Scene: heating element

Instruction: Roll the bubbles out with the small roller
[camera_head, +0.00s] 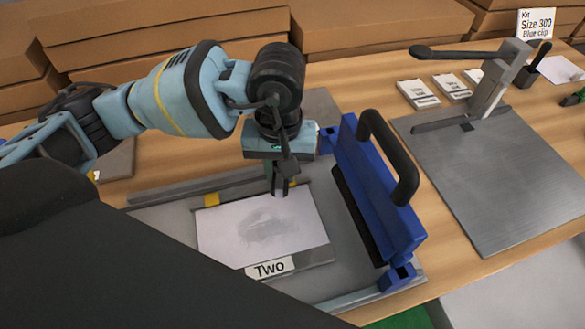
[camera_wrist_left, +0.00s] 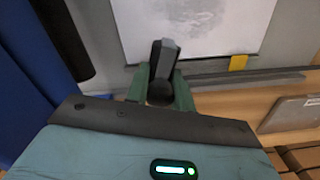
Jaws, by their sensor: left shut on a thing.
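Part of the sheet shows in the left wrist view (camera_wrist_left: 190,25). My left gripper (camera_head: 279,188) is over the sheet's far edge, pointing down. In the left wrist view its green fingers (camera_wrist_left: 160,90) are shut on a dark, slim object (camera_wrist_left: 165,58), likely the small roller. Its roller end is not clear, and I cannot tell whether it touches the sheet. My right gripper is not in view.
A blue clamp bar with a black handle (camera_head: 390,155) stands right of the sheet. Further right is a grey cutting board (camera_head: 495,185) with a lever. White labelled packs (camera_head: 418,93) lie behind it. Cardboard boxes (camera_head: 375,25) line the back.

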